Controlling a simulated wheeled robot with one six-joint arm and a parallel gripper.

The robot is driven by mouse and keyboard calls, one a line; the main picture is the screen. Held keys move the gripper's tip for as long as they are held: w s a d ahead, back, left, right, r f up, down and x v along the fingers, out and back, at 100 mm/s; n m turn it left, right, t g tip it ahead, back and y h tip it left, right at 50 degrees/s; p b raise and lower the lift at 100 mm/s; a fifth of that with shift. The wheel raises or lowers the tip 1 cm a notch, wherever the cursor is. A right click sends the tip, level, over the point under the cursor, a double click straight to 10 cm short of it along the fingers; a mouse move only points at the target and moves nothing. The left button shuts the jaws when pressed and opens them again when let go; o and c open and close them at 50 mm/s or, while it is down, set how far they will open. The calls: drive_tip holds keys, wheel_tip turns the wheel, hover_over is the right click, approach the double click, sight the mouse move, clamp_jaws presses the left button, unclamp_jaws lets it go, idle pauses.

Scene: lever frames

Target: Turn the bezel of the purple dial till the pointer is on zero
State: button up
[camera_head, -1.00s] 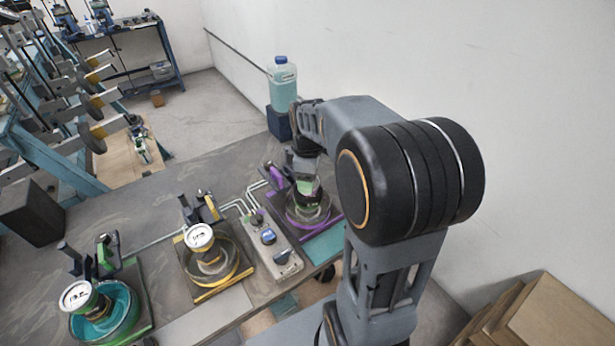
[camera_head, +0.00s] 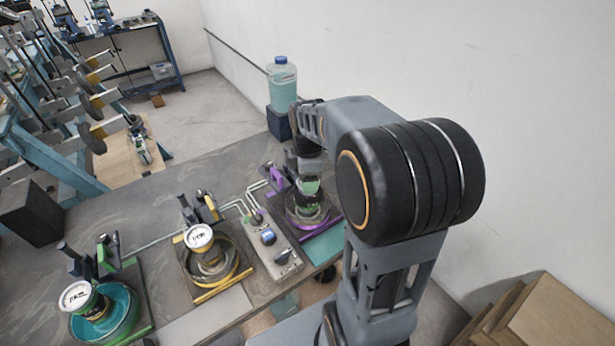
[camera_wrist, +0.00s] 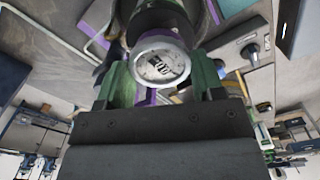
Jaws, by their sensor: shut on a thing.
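The purple dial (camera_wrist: 160,66) shows in the wrist view with a pale round face and a silver rim. Its marks and pointer are too small and blurred to read. My gripper (camera_wrist: 160,85) has its two green fingers on either side of the dial's rim, shut on the bezel. In the head view my gripper (camera_head: 309,187) is over the purple-edged station (camera_head: 336,219) at the right end of the bench, and it hides most of the dial there.
A yellow-edged station with a dial (camera_head: 200,237) and a green one with a dial (camera_head: 76,296) stand to the left. A grey control box (camera_head: 283,262) lies beside the purple station. A bottle (camera_head: 283,85) stands behind my arm.

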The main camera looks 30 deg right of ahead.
drive_tip(key=o, duration=0.9)
drive_tip(key=shift+r, duration=0.15)
wheel_tip(320, 180, up, 8)
drive_tip(key=p, duration=0.6)
drive_tip(key=shift+a, duration=0.1)
